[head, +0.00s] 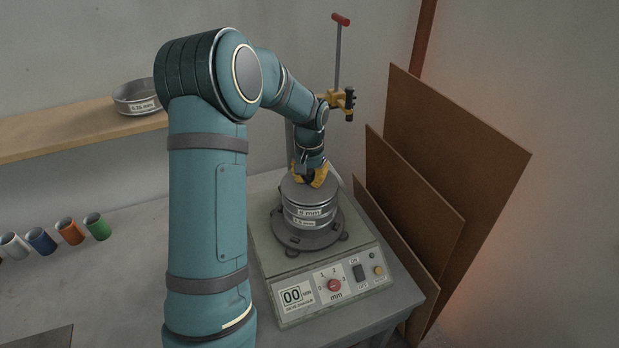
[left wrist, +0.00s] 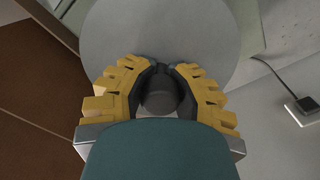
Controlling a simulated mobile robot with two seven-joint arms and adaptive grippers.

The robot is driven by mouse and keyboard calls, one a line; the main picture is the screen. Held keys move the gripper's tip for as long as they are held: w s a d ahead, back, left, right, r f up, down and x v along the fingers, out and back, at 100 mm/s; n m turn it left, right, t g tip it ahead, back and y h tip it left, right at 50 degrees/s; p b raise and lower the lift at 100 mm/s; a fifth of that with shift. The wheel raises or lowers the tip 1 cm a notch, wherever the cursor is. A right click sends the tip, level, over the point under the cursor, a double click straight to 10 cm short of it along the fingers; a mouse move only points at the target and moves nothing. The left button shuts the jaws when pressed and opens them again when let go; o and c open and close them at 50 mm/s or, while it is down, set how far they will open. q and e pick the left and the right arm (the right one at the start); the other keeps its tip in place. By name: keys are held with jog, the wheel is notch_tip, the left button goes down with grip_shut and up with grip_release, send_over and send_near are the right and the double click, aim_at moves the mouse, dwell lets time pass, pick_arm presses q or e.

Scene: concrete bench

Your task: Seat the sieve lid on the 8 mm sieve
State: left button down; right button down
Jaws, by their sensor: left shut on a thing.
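The sieve lid (left wrist: 160,35) is a flat grey disc that fills the upper middle of the left wrist view, with a dark round knob (left wrist: 160,95) on it. My left gripper (head: 311,178) has its yellow fingers shut around this knob. In the head view the lid (head: 297,190) is at the top of the sieve stack, level or nearly so. The sieve labelled 8 mm (head: 310,212) is directly beneath it, above another labelled sieve. I cannot tell whether a small gap lies between lid and rim. My right gripper is not in view.
The stack stands on a shaker (head: 318,277) with a dial and switch. A red-handled rod (head: 338,60) with a yellow clamp rises behind. Brown boards (head: 455,150) lean at the right. Another sieve (head: 135,98) sits on the wooden shelf (head: 60,130). Several coloured cups (head: 70,231) lie at left.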

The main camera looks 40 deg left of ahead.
aim_at(310, 171)
pick_arm(q)
jog(key=shift+f, duration=0.45)
dwell(0.4)
jog(key=c, duration=0.8)
grip_release()
jog(key=shift+r, duration=0.15)
notch_tip(310, 171, up, 12)
jog(key=shift+f, duration=0.1)
